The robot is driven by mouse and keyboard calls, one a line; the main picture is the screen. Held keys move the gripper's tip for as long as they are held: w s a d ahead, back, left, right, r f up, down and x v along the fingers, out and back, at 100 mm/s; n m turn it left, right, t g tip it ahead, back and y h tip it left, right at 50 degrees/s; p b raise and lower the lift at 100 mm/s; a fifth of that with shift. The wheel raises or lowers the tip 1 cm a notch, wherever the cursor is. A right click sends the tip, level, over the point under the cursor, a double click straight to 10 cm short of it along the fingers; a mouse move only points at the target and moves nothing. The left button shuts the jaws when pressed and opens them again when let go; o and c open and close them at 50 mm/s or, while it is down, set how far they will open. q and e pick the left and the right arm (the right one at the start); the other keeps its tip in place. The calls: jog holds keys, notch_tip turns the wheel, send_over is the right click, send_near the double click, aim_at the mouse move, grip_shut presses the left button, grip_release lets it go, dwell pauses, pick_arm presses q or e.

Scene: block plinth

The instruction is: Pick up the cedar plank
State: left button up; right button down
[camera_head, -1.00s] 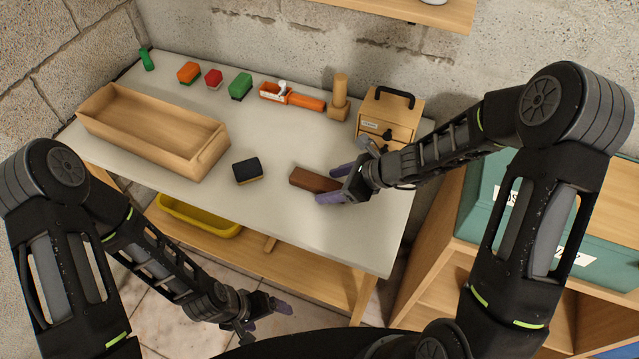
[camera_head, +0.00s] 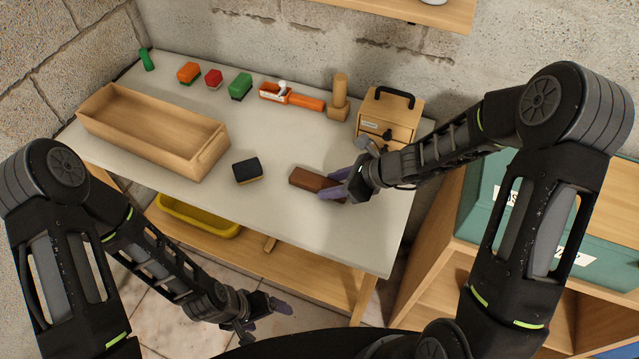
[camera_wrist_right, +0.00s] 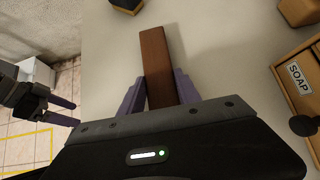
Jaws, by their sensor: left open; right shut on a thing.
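The cedar plank (camera_head: 312,180) is a reddish-brown bar on the front right part of the white table. In the right wrist view the plank (camera_wrist_right: 155,62) runs away from between the fingers. My right gripper (camera_head: 332,184) is shut on the plank's near end, with a purple finger (camera_wrist_right: 132,98) on each side of it. The plank appears to lie on the table top; I cannot tell if it is lifted. My left gripper (camera_head: 268,311) is open and empty, low in front of the table; it also shows in the right wrist view (camera_wrist_right: 58,110).
A dark blue sponge-like block (camera_head: 247,171) lies left of the plank. A long wooden box (camera_head: 215,158) stands at the left. A wooden drawer box (camera_head: 400,108) stands behind my right gripper. Several small coloured items, including a green block (camera_head: 240,86), line the back.

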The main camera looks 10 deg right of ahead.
notch_tip(320, 180, up, 10)
jog(key=p, duration=0.2)
jog(key=shift+p, duration=0.3)
